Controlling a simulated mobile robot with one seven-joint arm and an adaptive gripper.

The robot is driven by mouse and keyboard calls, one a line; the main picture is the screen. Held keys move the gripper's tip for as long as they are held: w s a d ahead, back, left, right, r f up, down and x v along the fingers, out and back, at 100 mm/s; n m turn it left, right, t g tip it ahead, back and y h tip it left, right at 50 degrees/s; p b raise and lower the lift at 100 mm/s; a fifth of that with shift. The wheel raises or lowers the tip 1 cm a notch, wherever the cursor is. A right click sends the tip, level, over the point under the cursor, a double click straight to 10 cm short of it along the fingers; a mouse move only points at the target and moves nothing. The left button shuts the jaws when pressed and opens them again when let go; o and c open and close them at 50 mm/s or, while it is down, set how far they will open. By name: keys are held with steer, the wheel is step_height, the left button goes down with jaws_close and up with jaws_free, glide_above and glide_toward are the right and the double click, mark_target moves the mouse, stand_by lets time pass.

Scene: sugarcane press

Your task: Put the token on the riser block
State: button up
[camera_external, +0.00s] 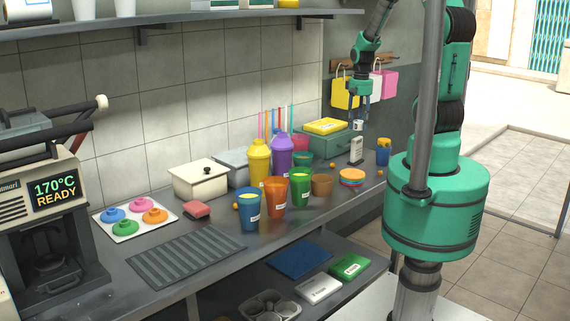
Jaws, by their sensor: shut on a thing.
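My gripper (359,124) points down over the back right of the counter, its fingers shut on a small pale thing that I take to be the token; it is too small here to make out its shape. Just below stands a narrow, upright, light grey block (356,151) with a dark mark on its face; it may be the riser block, but I cannot be sure. The gripper appears above this block in the picture. A small gap shows between them, but their true distance is hard to judge.
Left of the block stand a green box (318,145) with a yellow top, a purple shaker (281,155), a yellow shaker (259,162) and several coloured cups. A stack of coloured discs (352,177) lies in front. A blue jar (383,152) stands to the right. Bags hang behind.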

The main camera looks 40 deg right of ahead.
steer(key=s+d+f+m, duration=0.1)
steer(key=s+d, duration=0.1)
steer(key=s, duration=0.6)
steer(key=s+d+m+p, duration=0.1)
steer(key=s+d, duration=0.1)
steer(key=s, duration=0.7)
steer(key=shift+s+d+f, duration=0.15)
steer(key=shift+d+f, duration=0.25)
steer(key=b, duration=0.1)
glide_above(384, 140)
steer(key=shift+d+f, duration=0.4)
steer(key=shift+f, duration=0.35)
steer(key=shift+f+b, duration=0.45)
steer(key=shift+f, duration=1.3)
steer(key=shift+f, duration=0.15)
